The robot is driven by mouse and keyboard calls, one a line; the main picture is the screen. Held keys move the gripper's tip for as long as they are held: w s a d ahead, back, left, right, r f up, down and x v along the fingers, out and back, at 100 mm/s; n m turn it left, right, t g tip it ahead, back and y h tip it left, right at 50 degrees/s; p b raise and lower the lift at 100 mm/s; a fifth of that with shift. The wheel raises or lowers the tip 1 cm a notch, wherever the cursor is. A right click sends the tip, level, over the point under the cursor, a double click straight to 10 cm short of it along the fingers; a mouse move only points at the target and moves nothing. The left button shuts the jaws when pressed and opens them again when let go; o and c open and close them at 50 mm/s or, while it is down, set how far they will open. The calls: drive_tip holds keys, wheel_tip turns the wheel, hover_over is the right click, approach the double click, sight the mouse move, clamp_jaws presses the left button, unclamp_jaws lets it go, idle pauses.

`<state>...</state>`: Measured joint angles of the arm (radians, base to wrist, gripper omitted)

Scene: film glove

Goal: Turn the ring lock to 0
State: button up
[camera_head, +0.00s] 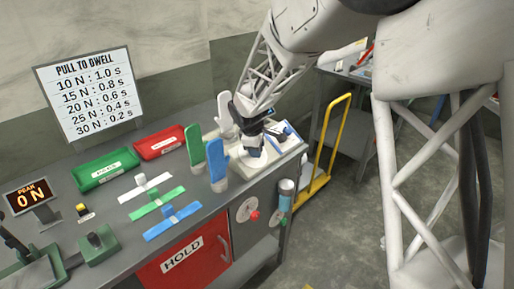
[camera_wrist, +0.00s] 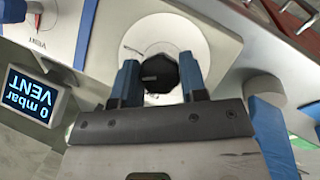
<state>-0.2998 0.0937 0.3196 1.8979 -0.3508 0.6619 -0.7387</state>
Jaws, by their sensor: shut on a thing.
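In the wrist view, a black many-sided knob (camera_wrist: 158,76), apparently the ring lock, sits on a round white disc (camera_wrist: 194,30). A small pale mark shows on its face; I cannot read a setting. The blue-tipped fingers of my gripper (camera_wrist: 159,66) are shut on the knob from both sides. In the head view, my gripper (camera_head: 254,148) is low over a white unit (camera_head: 281,153) at the bench's right end, and the arm hides the knob there.
A small display (camera_wrist: 34,97) reads "0 mbar VENT" upside down in the wrist view. Upright green (camera_head: 195,146), blue (camera_head: 216,160) and white (camera_head: 224,114) gloves stand close left of my gripper. Green (camera_head: 105,168) and red (camera_head: 160,143) trays lie farther left.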

drive_tip(key=n+t, duration=0.1)
drive_tip(key=n, duration=0.1)
drive_tip(key=n+t, duration=0.1)
drive_tip(key=n, duration=0.2)
drive_tip(key=shift+s+t, duration=0.15)
drive_tip(key=shift+t, duration=0.25)
drive_tip(key=n+t+y, duration=0.1)
drive_tip(key=n+t, duration=0.1)
drive_tip(key=n, duration=0.3)
drive_tip(key=shift+n+t, duration=0.3)
drive_tip(key=shift+n, duration=0.1)
drive_tip(key=o, duration=0.9)
drive_tip(key=shift+v, duration=3.85)
drive_tip(key=shift+s+d, duration=0.1)
drive_tip(key=shift+d, duration=0.05)
